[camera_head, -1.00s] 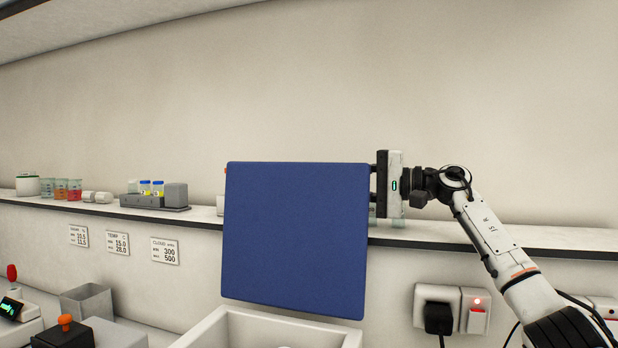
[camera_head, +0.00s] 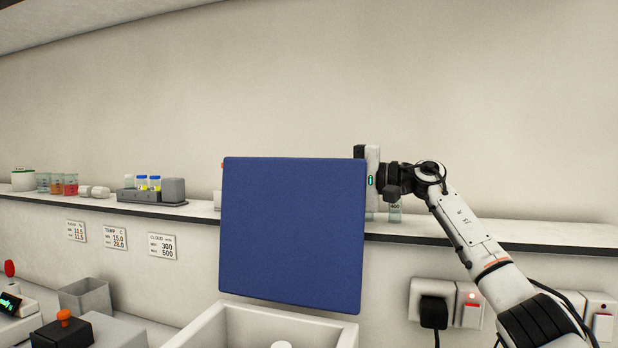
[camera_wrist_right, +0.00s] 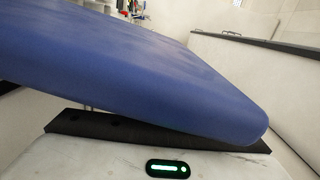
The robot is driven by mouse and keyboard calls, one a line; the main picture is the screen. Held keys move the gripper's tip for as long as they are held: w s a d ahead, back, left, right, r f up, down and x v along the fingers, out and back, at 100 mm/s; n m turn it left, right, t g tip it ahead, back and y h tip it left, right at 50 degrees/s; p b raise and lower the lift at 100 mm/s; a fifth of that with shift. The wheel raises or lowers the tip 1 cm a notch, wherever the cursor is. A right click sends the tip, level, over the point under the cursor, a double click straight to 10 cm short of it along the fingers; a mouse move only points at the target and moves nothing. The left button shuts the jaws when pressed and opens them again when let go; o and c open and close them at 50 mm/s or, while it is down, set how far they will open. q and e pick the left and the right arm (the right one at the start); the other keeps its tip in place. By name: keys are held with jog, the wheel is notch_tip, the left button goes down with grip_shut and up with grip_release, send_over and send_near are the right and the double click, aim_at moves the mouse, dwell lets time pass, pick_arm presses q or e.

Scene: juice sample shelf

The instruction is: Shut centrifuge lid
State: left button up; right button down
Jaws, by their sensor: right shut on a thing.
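The centrifuge lid (camera_head: 292,235) is a large blue panel that stands raised, nearly upright, over the white centrifuge body (camera_head: 240,328) in the head view. In the right wrist view the lid (camera_wrist_right: 150,70) fills the upper left, close to the camera. My right gripper (camera_head: 369,180) is at the lid's right edge, partly behind it, shut on the lid. Its fingertips are hidden by the lid. Its black front (camera_wrist_right: 150,131) lies right beneath the lid in the wrist view. My left gripper is out of view.
A wall shelf (camera_head: 480,231) runs behind the lid, with cups of coloured juice (camera_head: 57,184) and a grey tube rack (camera_head: 152,191) at left. A grey open bin (camera_head: 86,297) and an orange-knobbed device (camera_head: 64,334) stand left of the centrifuge. Sockets (camera_head: 445,303) are on the wall at right.

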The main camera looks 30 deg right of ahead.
aim_at(300, 177)
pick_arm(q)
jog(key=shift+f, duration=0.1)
pick_arm(e)
jog(key=shift+a+f, duration=0.1)
